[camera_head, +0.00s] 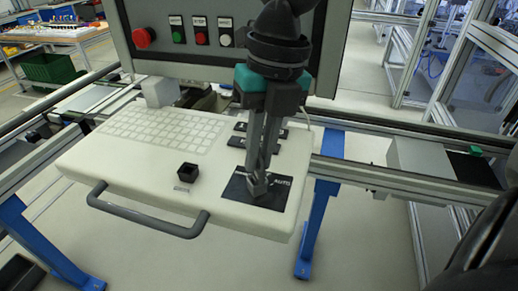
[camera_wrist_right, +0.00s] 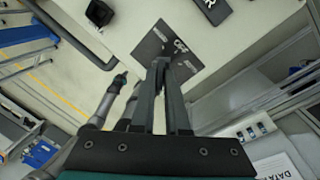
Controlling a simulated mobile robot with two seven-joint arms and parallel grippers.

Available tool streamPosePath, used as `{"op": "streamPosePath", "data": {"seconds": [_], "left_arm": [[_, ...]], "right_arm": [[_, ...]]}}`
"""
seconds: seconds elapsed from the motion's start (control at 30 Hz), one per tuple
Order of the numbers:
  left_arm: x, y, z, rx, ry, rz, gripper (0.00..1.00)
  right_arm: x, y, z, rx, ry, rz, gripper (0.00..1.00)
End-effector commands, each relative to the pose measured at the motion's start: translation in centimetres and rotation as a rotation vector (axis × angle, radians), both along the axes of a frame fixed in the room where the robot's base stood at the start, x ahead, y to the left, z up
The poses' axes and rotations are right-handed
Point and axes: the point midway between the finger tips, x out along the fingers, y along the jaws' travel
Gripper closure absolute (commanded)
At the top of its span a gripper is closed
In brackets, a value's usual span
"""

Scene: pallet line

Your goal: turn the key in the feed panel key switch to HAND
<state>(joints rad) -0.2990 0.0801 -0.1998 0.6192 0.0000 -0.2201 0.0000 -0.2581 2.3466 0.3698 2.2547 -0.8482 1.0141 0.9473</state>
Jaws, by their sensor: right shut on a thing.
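The key switch sits on a black label plate (camera_head: 280,196) at the right front of the white feed panel desk (camera_head: 135,170). AUTO reads at the plate's right in the head view; OFF reads on the plate (camera_wrist_right: 159,50) in the right wrist view. The other markings are too small or covered. My right gripper (camera_head: 258,186) points down over the plate, its fingers close together. It is shut on the key at the switch, and its fingertips (camera_wrist_right: 162,64) hide the key, so its turn angle cannot be told. My left gripper is not in view.
A black square socket (camera_head: 187,171) and a grey handle (camera_head: 148,221) lie left of the plate. A keyboard (camera_head: 160,128) is behind. An upright box with a red button (camera_head: 144,38) stands at the back. Rails (camera_head: 385,178) run along the right.

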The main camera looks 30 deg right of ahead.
Motion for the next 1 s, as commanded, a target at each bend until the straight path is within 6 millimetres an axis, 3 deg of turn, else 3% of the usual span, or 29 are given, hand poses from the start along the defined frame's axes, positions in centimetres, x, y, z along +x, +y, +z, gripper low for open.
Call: {"op": "streamPosePath", "data": {"seconds": [0.17, 0.8, 1.0], "left_arm": [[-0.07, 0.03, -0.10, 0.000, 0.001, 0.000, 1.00], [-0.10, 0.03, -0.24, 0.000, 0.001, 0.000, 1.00], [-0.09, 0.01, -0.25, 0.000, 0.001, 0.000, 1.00]], "right_arm": [[0.12, 0.26, 0.00, 0.011, -0.002, 0.116, 1.00], [0.34, 0.60, -0.05, 0.010, -0.001, 0.820, 1.00], [0.34, 0.61, -0.04, 0.011, -0.001, 0.874, 1.00]]}}
